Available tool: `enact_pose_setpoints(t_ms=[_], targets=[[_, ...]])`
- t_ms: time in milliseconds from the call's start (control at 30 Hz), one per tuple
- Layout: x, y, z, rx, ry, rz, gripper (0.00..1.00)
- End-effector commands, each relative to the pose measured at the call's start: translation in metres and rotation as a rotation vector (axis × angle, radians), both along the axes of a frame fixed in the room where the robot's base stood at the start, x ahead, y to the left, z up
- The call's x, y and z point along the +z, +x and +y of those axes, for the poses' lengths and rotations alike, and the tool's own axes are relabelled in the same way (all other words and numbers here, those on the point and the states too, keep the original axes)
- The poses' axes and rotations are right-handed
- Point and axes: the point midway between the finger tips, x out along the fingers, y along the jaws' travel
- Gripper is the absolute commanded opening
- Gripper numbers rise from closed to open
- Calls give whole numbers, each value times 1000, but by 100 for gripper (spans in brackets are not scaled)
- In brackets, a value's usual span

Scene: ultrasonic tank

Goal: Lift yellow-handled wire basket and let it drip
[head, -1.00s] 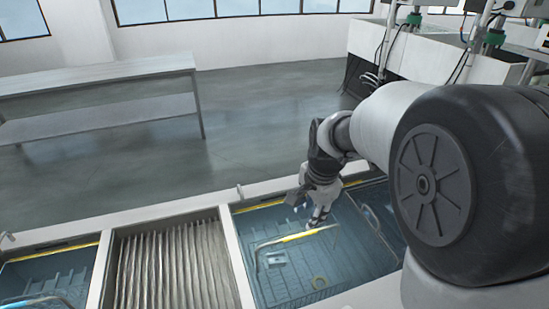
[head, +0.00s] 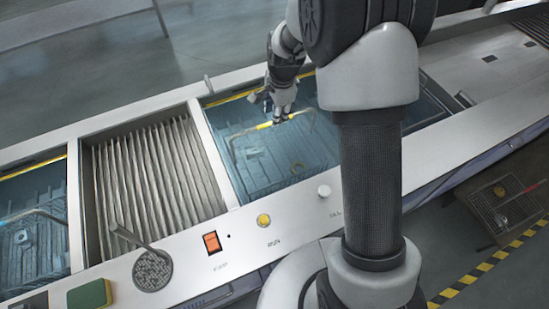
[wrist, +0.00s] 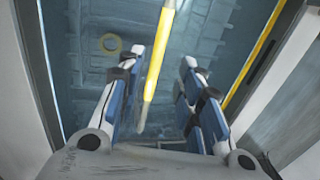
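The wire basket (head: 232,152) sits in the blue-tinted tank, its bail handle standing above it with a yellow grip (head: 264,126). My gripper (head: 280,118) is over the far part of this tank, at the yellow grip. In the wrist view my gripper (wrist: 162,66) is open, and the yellow grip (wrist: 159,55) runs lengthwise between the two spread fingers. No finger is seen pressing on it.
A ribbed bay (head: 155,180) lies left of the tank, then another tank (head: 35,250). The front ledge carries a red switch (head: 212,242), a yellow button (head: 264,219), a round mesh skimmer (head: 152,271) and a green sponge (head: 90,294). A wire tray (head: 505,205) stands low right.

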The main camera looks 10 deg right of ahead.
Motion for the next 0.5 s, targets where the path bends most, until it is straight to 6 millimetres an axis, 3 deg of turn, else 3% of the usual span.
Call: enact_pose_setpoints(t_ms=[167,500], targets=[[-10,1,-1,0,0,1,33],[-55,5,-3,0,0,2,33]])
